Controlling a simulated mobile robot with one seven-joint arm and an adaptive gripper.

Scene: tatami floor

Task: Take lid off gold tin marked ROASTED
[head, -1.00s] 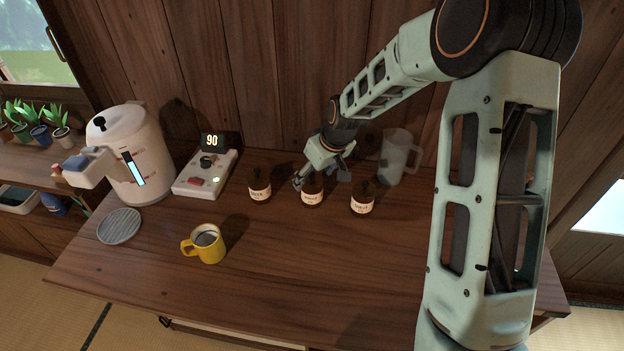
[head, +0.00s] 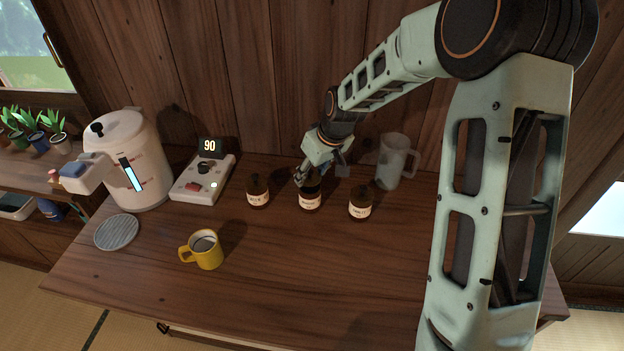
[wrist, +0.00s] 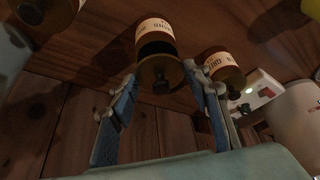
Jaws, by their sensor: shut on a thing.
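Three dark gold-brown tins with cream labels stand in a row on the table; their lettering is too small or turned to read surely. The middle tin (head: 310,201) stands upright below my gripper (head: 307,178). In the wrist view, my gripper (wrist: 160,80) has its blue fingers on either side of this tin's gold lid (wrist: 158,72), shut on it. A dark band shows between the lid and the label of the middle tin (wrist: 154,28), so the lid appears raised a little. The left tin (head: 257,192) and right tin (head: 360,204) have lids on.
A clear jug (head: 392,162) stands close behind the right tin. A control box (head: 203,178) reading 90, a white kettle (head: 133,160), a round grey coaster (head: 117,232) and a yellow mug (head: 206,252) are to the left. The table's front right (head: 340,280) is clear.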

